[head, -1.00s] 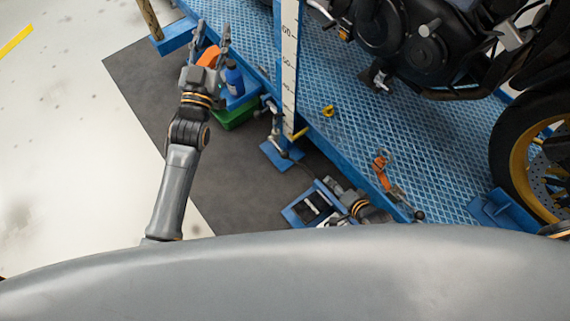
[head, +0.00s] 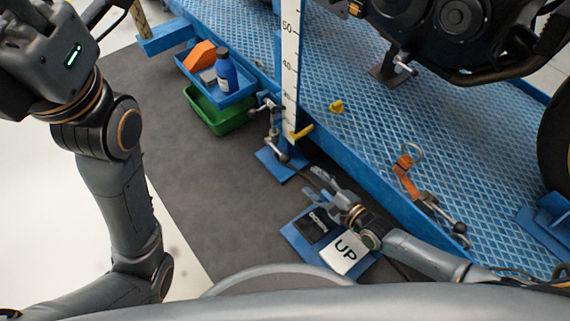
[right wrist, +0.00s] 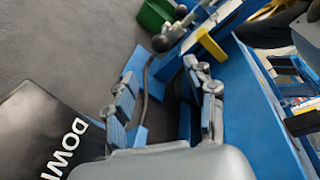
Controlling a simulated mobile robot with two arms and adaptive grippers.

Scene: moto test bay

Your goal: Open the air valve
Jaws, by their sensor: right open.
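A yellow lever (head: 302,132), which looks like the air valve's handle, sticks out low on the blue post beside the white height scale. It also shows in the right wrist view (right wrist: 212,46), beyond my fingers. A metal lever with a dark round knob (head: 268,103) is on the same post. My right gripper (head: 317,188) is open and empty, low beside the lift, in front of the post and apart from the yellow lever; its spread fingers show in the right wrist view (right wrist: 160,82). My left gripper (head: 38,18) is at the top left, with its fingertips cut off.
A pedal unit with a black DOWN pedal (head: 316,226) and a white UP pedal (head: 345,252) lies below my right gripper. A blue tray (head: 243,92) and green bin (head: 218,117) stand by the lift. The blue platform (head: 440,130) bears a motorcycle (head: 450,40) and an orange strap (head: 405,172).

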